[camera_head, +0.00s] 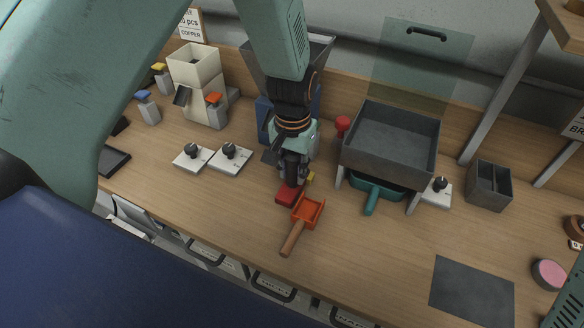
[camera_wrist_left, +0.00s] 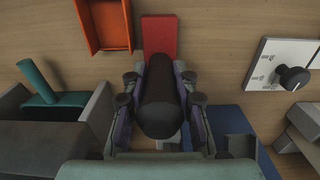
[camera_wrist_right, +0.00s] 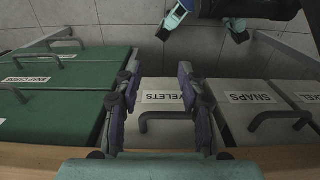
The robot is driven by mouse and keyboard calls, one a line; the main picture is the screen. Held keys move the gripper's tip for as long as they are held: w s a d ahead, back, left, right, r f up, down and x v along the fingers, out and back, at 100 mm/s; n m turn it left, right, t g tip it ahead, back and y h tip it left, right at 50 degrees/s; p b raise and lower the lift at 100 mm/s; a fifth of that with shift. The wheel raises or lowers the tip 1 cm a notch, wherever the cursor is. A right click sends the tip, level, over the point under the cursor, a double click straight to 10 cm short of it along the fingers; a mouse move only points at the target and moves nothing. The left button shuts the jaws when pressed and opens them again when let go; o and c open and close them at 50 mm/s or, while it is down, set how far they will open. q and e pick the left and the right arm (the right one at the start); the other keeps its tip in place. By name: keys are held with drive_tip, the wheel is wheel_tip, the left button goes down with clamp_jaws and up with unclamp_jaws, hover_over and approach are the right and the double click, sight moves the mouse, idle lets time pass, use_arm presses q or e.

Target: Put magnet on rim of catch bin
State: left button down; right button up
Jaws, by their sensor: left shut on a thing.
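The magnet shows as a red block (camera_head: 287,194) with a black cylindrical grip; the block also shows in the left wrist view (camera_wrist_left: 159,36). My left gripper (camera_head: 293,177) points down and is shut on the black grip (camera_wrist_left: 158,106). The block is at or very near the wooden bench; I cannot tell whether it touches. A large grey open bin (camera_head: 385,160) on legs stands to the right of the gripper. A blue box (camera_head: 264,118) under a grey hopper is partly hidden behind my left arm. No label shows which is the catch bin. My right gripper (camera_wrist_right: 158,110) is open and empty, facing labelled drawers.
An orange scoop (camera_head: 308,210) lies close beside the magnet. A teal scoop (camera_head: 372,194) sits under the grey bin. White switch plates (camera_head: 230,159) stand to the left. A two-part grey box (camera_head: 489,188) and a dark mat (camera_head: 472,291) are at the right.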

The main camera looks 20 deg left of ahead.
use_arm(q)
drive_tip(key=c, duration=1.4)
unclamp_jaws()
drive_tip(key=shift+d, duration=0.35)
drive_tip(key=o, duration=0.4)
drive_tip(key=shift+a+f, duration=0.1)
drive_tip(key=shift+a, duration=0.25)
drive_tip(key=shift+c, duration=0.2)
